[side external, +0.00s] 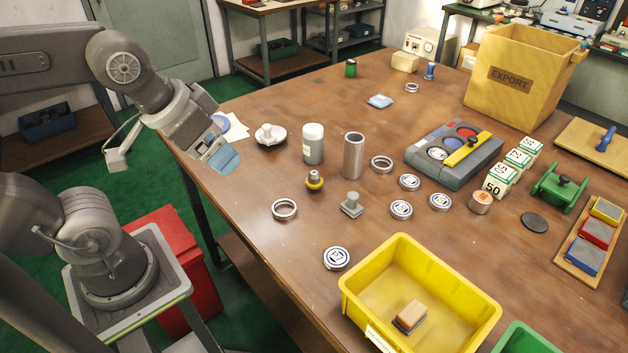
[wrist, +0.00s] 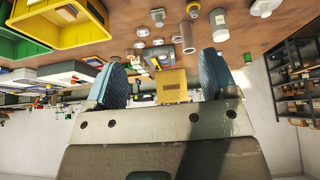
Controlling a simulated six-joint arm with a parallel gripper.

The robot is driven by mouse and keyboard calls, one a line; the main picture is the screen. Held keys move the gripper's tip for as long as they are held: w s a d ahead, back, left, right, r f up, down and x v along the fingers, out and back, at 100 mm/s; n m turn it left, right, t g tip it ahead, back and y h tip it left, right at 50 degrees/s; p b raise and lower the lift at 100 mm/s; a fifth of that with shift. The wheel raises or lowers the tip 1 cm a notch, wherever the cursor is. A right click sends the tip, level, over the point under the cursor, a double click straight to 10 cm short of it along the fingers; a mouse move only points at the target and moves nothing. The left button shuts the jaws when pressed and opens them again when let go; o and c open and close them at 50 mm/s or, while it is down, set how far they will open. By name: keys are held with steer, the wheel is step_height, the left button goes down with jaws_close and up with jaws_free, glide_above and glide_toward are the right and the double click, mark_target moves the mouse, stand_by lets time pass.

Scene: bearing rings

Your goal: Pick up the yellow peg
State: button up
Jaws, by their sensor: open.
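The yellow peg (side external: 314,181) is a small round piece with a yellow band and a dark metal top. It stands on the brown table left of centre in the side view, in front of a white-and-grey canister (side external: 313,144). It also shows small near the top edge of the wrist view (wrist: 193,9). My gripper (side external: 223,157) is up over the table's left edge, well to the left of the peg and apart from it. In the wrist view its two blue fingers (wrist: 162,78) are spread with nothing held between them.
A steel tube (side external: 353,156), a grey square-based knob (side external: 352,205) and a metal ring (side external: 284,209) stand around the peg. A white dish (side external: 270,135) lies behind it. A yellow bin (side external: 480,303) is at the front. The table left of the peg is fairly clear.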

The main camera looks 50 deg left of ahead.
steer(key=w+a+n+g, duration=0.2)
steer(key=w+n, duration=0.3)
steer(key=w, duration=0.4)
steer(key=n+g, duration=0.4)
steer(key=n, duration=0.8)
glide_above(313, 173)
step_height(313, 173, down, 15)
step_height(313, 173, down, 9)
steer(key=shift+r, duration=0.1)
steer(key=shift+w+d+f, duration=0.1)
steer(key=shift+f, duration=1.35)
steer(key=shift+w+f, duration=0.1)
steer(key=shift+f, duration=1.35)
steer(key=shift+c, duration=0.4)
steer(key=c, duration=1)
steer(key=shift+r, duration=0.1)
steer(key=shift+c, duration=0.7)
